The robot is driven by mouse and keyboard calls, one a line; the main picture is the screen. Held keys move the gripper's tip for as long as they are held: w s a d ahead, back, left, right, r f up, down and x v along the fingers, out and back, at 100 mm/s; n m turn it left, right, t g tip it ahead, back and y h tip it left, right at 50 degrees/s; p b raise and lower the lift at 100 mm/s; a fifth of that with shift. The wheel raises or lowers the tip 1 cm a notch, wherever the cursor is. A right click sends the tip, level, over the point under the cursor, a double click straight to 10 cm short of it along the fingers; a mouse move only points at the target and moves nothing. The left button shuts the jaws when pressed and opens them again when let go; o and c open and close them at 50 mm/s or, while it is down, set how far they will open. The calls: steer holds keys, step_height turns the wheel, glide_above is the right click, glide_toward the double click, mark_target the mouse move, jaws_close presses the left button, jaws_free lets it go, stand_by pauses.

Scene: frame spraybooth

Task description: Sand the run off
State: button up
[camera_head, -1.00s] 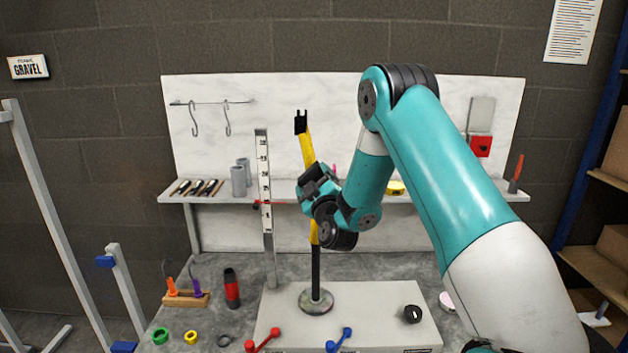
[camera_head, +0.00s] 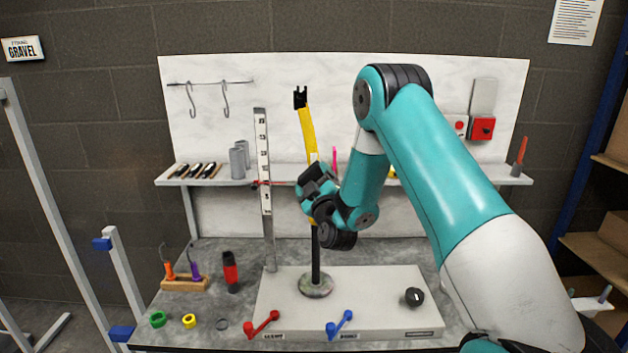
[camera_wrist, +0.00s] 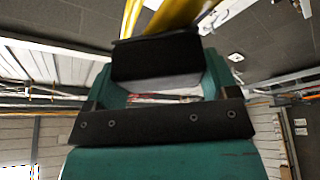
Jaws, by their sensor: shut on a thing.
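A yellow frame tube (camera_head: 306,130) stands upright and slightly bent on a black post with a round base (camera_head: 316,285). It shows blurred at the top of the wrist view (camera_wrist: 175,15). My gripper (camera_head: 318,186) is at the tube's lower yellow part and covers some of it. In the wrist view my gripper (camera_wrist: 155,88) is shut on a dark block (camera_wrist: 155,58), whose far edge is close to the tube. I cannot tell whether the block touches it. No run in the paint can be made out.
A ruler post (camera_head: 264,150) with a red slider stands just left of the tube. A shelf (camera_head: 225,182) behind holds grey cylinders and tools. The grey plinth (camera_head: 375,290) carries red and blue levers (camera_head: 340,325) and a black knob (camera_head: 414,297). Coloured rings lie front left.

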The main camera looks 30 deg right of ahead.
step_height(320, 180, down, 7)
steer(key=b, duration=0.4)
steer(key=shift+b, duration=0.4)
steer(key=shift+s+a+r, duration=0.1)
steer(key=shift+s+a, duration=0.45)
steer(key=shift+s, duration=0.25)
steer(key=shift+s+a+f, duration=0.1)
steer(key=shift+s+a, duration=0.45)
steer(key=shift+s, duration=0.3)
steer(key=shift+s+a+r, duration=0.1)
steer(key=shift+s+a, duration=0.45)
steer(key=shift+s, duration=0.25)
steer(key=shift+s+a+b, duration=0.2)
steer(key=shift+s+a, duration=0.25)
steer(key=shift+s, duration=0.2)
steer(key=shift+s+a+b, duration=0.15)
steer(key=shift+s+a, duration=0.25)
steer(key=shift+s, duration=0.2)
steer(key=w+d, duration=0.4)
steer(key=w, duration=0.1)
steer(key=shift+w+p, duration=0.4)
